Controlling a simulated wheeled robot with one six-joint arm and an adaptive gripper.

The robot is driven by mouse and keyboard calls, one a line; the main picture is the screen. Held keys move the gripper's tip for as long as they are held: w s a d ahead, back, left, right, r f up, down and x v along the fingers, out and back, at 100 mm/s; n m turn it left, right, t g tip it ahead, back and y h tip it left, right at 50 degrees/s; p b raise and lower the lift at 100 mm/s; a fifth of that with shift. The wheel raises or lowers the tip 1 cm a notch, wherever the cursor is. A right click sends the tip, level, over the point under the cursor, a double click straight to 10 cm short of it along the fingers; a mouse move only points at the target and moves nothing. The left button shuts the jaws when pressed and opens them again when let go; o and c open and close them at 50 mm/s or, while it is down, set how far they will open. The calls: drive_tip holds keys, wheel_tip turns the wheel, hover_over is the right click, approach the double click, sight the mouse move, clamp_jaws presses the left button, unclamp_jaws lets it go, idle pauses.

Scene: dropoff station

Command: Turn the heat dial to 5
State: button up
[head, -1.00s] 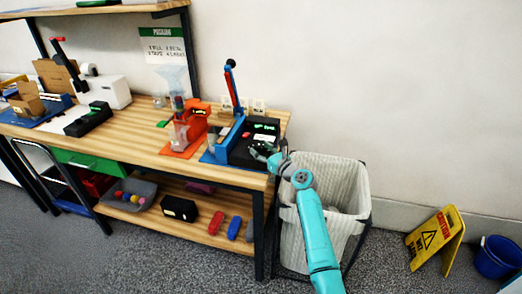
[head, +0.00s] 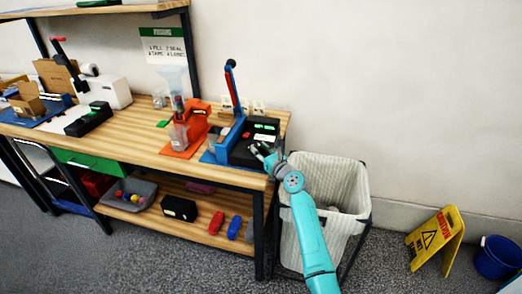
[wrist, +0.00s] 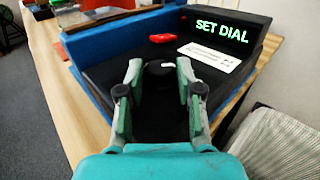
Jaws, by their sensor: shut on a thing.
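The heat dial (wrist: 160,74) is a round black knob with a white mark on its top, on the black control box of the blue sealer (head: 228,140). The mark lies toward the right side of the knob in the wrist view. My gripper (wrist: 157,70) is shut on the dial, one finger on each side. In the head view my gripper (head: 264,151) is at the front right of the box. The display (wrist: 222,31) reads "SET DIAL" in green. I cannot read any numbers around the dial.
A red knob or switch (wrist: 163,38) and a white label (wrist: 210,56) sit just beyond the dial. An orange machine (head: 196,122) stands left of the sealer. A white-lined bin (head: 345,180) stands right of the bench, beside my arm. A yellow caution sign (head: 436,238) is on the floor.

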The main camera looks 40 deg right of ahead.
drive_tip(key=shift+a+f+m+g+h, duration=0.15)
drive_tip(key=shift+m+h, duration=0.15)
drive_tip(key=shift+h, duration=0.15)
drive_tip(key=shift+f+m+g+h, duration=0.15)
drive_tip(key=shift+m+h, duration=0.15)
drive_tip(key=shift+h, duration=0.15)
drive_tip(key=shift+r+m+h, duration=0.15)
drive_tip(key=shift+m+h, duration=0.25)
drive_tip(key=shift+h, duration=0.2)
drive_tip(key=o, duration=1.1)
drive_tip(key=shift+r, duration=0.1)
drive_tip(key=shift+o, duration=0.2)
drive_tip(key=v, duration=1.2)
